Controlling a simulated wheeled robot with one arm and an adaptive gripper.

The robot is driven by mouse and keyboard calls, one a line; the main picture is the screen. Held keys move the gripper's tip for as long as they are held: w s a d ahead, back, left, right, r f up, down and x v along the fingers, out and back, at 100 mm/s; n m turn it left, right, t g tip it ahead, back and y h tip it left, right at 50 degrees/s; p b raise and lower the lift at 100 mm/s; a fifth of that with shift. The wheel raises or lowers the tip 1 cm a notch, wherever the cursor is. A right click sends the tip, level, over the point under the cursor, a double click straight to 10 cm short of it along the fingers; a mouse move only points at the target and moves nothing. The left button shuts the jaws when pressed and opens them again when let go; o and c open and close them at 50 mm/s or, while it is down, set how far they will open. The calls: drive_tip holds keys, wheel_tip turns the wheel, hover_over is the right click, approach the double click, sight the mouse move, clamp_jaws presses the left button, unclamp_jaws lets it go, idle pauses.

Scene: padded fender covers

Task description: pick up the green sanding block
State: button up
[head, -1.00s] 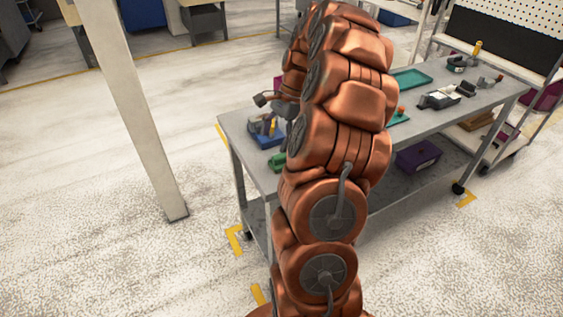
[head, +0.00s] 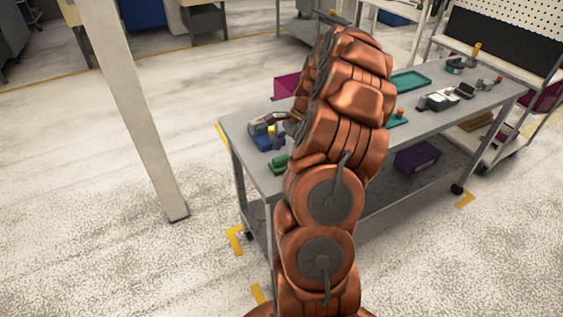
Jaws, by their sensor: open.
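The green sanding block (head: 278,163) lies near the left front edge of the grey workbench (head: 232,126), partly covered by my copper arm on its right. What appears to be my gripper (head: 264,121) shows as a small dark grey shape left of my arm, above and left of the block in the picture. It overlaps a blue item (head: 264,142) on the bench, so its outline is hard to separate. It is open and apart from the block. My arm hides the middle of the bench.
A teal tray (head: 411,81) and several tools lie on the bench's right half. A purple bin (head: 417,156) sits on the lower shelf. A magenta bin (head: 286,86) stands behind the bench. A pale post (head: 135,120) rises left; the floor around it is clear.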

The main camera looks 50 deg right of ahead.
drive_tip(key=shift+x, duration=1.4)
drive_tip(key=c, duration=1.3)
